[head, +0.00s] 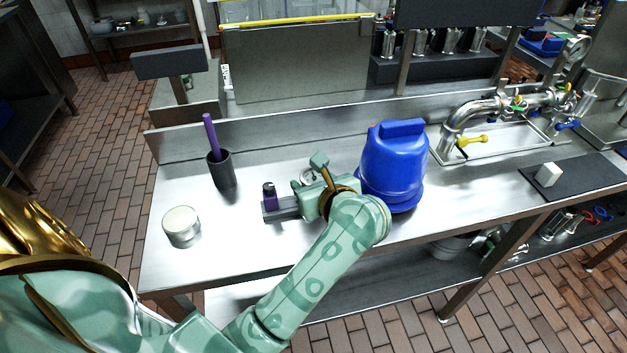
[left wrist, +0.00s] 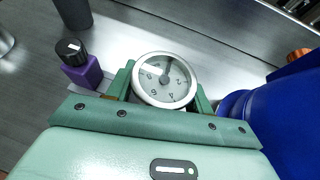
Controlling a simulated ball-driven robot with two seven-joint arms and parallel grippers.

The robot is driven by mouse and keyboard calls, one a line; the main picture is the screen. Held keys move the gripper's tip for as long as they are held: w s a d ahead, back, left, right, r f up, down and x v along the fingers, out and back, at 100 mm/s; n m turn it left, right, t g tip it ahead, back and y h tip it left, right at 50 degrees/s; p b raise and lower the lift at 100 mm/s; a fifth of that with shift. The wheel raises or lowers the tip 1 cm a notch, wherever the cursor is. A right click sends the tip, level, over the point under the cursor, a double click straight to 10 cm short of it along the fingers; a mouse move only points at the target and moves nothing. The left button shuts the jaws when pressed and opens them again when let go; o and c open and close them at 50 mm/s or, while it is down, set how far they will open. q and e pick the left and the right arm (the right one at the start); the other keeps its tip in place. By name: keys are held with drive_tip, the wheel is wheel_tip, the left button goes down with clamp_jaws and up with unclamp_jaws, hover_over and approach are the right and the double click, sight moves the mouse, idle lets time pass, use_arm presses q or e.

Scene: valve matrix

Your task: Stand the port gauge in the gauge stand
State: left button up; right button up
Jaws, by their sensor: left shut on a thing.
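The port gauge (left wrist: 164,80) is a round white dial with a metal rim, held between the green fingers of my left gripper (left wrist: 163,92) in the left wrist view. In the head view, part of its ring (head: 307,176) shows beside my left gripper (head: 311,190), low over the bench. A small purple block with a black knob (head: 270,196) stands at a grey slab (head: 282,213), just left of the gripper; the block also shows in the left wrist view (left wrist: 84,73). I cannot tell whether the slab is the gauge stand. My right gripper is out of view.
A large blue container (head: 393,170) stands close right of the gripper. A dark cup with a purple stick (head: 221,170) and a pale round tin (head: 181,226) stand left. Steel piping with a yellow handle (head: 472,140) is at right.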

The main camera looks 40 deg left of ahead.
use_arm(q)
drive_tip(key=shift+f, duration=0.2)
drive_tip(key=o, duration=1.1)
drive_tip(key=shift+r, duration=0.1)
